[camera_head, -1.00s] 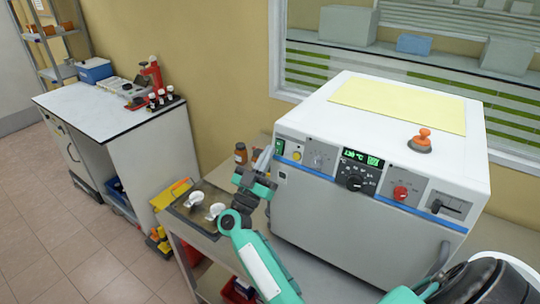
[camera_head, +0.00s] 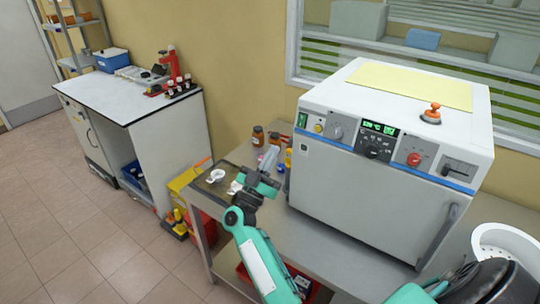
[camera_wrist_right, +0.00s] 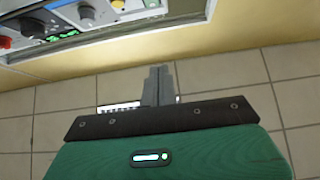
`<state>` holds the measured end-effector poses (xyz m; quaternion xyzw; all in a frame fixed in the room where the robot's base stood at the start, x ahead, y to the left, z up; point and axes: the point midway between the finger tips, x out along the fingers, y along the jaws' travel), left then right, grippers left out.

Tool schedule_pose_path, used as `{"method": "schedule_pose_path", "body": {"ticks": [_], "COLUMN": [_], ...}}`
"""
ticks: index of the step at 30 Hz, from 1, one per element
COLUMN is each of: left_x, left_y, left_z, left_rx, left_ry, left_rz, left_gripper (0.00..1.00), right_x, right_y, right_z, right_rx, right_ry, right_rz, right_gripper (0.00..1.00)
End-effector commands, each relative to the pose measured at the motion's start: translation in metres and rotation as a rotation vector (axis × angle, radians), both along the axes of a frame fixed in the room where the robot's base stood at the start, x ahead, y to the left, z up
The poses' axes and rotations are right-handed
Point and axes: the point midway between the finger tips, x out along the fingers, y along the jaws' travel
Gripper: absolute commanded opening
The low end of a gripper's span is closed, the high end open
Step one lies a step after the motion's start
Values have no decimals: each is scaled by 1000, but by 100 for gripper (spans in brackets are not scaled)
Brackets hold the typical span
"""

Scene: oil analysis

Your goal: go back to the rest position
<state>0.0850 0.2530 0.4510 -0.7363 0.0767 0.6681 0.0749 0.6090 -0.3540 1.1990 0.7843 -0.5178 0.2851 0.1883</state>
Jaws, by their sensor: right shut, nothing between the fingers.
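My right gripper (camera_head: 270,158) is in the air left of the white oven (camera_head: 365,195), above the bench. My left gripper is not in view.
A tray (camera_head: 207,184) with white cups (camera_head: 216,175) lies on the metal bench (camera_head: 330,235), partly behind my gripper. Brown bottles (camera_head: 258,136) stand behind it. A white side table (camera_head: 125,95) holds red equipment and vials. Open floor (camera_head: 60,200) lies left.

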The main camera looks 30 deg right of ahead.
Motion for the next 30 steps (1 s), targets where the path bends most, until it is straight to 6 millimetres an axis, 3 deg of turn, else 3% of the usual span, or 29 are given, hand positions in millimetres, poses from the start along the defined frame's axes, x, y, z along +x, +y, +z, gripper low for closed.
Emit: {"method": "schedule_pose_path", "body": {"ticks": [8,11,13,17,21,26,30], "left_x": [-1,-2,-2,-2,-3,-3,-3], "left_y": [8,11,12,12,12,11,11], "left_z": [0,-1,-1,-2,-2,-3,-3], "left_rx": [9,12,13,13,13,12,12], "left_ry": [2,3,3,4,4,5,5], "left_rz": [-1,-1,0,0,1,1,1], "left_gripper": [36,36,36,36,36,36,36], "right_x": [1,8,19,39,40,13,-33], "right_y": [1,7,17,48,80,109,126], "right_z": [-2,-19,-45,-126,-230,-347,-443], "right_rx": [-2,-18,-41,-66,-36,58,177], "right_ry": [4,40,96,262,470,710,918], "right_rz": [5,54,133,349,580,783,912], "right_gripper": [0,0,0,0,0,0,0]}}
